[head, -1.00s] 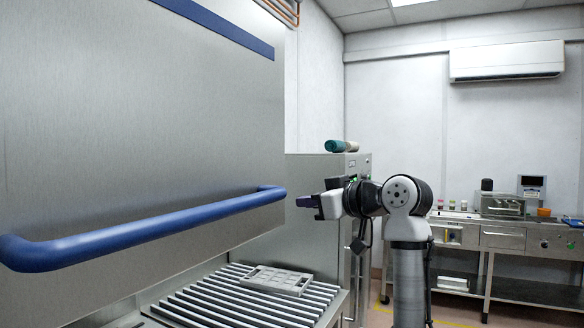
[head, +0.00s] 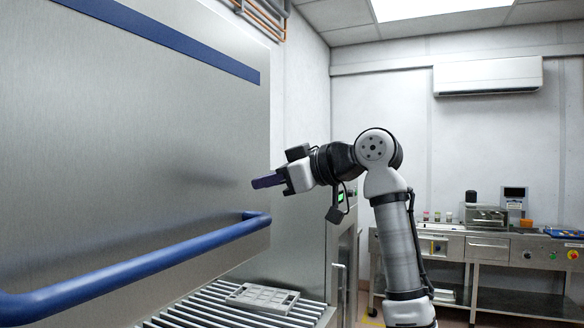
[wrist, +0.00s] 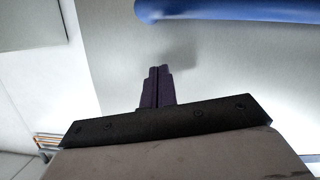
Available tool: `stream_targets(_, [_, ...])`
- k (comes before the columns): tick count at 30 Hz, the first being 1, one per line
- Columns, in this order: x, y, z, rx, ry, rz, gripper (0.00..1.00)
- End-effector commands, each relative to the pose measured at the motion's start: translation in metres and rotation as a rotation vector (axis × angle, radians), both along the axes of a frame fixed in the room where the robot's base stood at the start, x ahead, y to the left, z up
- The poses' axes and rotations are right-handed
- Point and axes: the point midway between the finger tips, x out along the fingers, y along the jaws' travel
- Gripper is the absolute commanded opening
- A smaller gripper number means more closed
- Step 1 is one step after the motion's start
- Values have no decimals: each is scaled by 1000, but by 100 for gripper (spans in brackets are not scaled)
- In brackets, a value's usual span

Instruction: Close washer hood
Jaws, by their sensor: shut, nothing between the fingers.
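The washer hood (head: 150,130) is a large brushed-steel panel at the left of the head view, raised above the roller bed. Its blue bar handle (head: 150,262) runs along its lower part. My gripper (head: 256,183) is shut and empty, in front of the hood's right part and above the handle's right end. In the wrist view my gripper (wrist: 157,72) shows its dark fingers together, pointing towards the hood's steel face (wrist: 220,70). The handle also shows at the top of the wrist view (wrist: 230,10), apart from the fingers. I cannot tell whether the fingertips touch the hood.
A grey tray (head: 262,298) lies on the rollers (head: 205,306) under the hood. A steel bench (head: 490,245) with several instruments stands at the back right. Pipes (head: 265,18) run along the wall at the top.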

Motion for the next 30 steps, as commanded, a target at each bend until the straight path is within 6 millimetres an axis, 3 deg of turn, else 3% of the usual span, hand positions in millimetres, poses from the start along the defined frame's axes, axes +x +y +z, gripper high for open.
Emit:
stream_targets(2, [7,13,-3,0,3,1,0])
stream_targets(10, [12,7,-35,2,1,-1,0])
stream_targets(30, [13,11,-51,1,1,1,0])
